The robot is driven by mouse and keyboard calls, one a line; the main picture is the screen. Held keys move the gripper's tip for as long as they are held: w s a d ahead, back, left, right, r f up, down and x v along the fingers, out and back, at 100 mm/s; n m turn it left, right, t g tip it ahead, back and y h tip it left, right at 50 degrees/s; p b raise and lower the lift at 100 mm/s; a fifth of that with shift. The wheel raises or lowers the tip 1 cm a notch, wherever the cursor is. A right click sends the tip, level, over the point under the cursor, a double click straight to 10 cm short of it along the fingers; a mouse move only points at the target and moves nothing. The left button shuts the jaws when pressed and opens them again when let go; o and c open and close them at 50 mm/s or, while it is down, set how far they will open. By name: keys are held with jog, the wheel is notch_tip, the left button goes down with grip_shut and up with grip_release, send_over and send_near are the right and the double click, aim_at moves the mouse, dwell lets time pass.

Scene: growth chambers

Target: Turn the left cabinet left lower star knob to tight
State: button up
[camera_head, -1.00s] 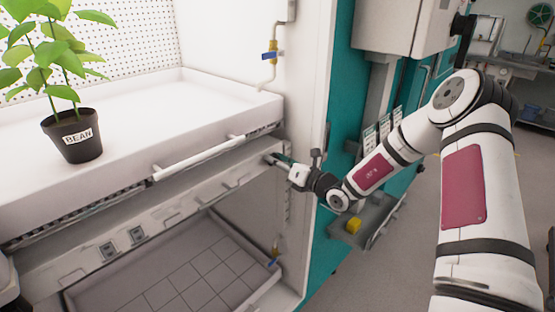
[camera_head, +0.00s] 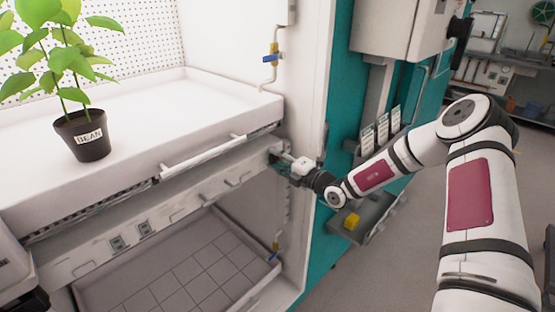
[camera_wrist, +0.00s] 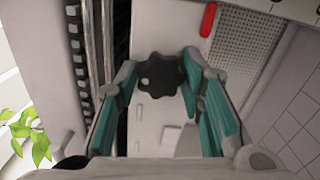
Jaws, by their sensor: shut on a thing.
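A black lobed star knob (camera_wrist: 160,73) shows in the wrist view, between the two teal-and-grey fingers of my gripper (camera_head: 279,161). The fingers are shut on the knob from both sides. In the head view my gripper is at the right end of the rail under the upper white tray, and it hides the knob there. The cabinet (camera_head: 215,178) is the open white one on the left, with its lower front rail running left from my gripper.
A potted bean plant (camera_head: 82,136) stands on the upper white tray (camera_head: 225,95). A white bar handle (camera_head: 203,157) runs along the tray's front. A lower gridded tray (camera_head: 195,275) lies below.

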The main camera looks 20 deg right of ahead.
jog(key=shift+m, duration=0.9)
jog(key=o, duration=1.1)
jog(key=shift+o, duration=0.2)
jog(key=v, duration=1.2)
jog(key=shift+f, duration=0.1)
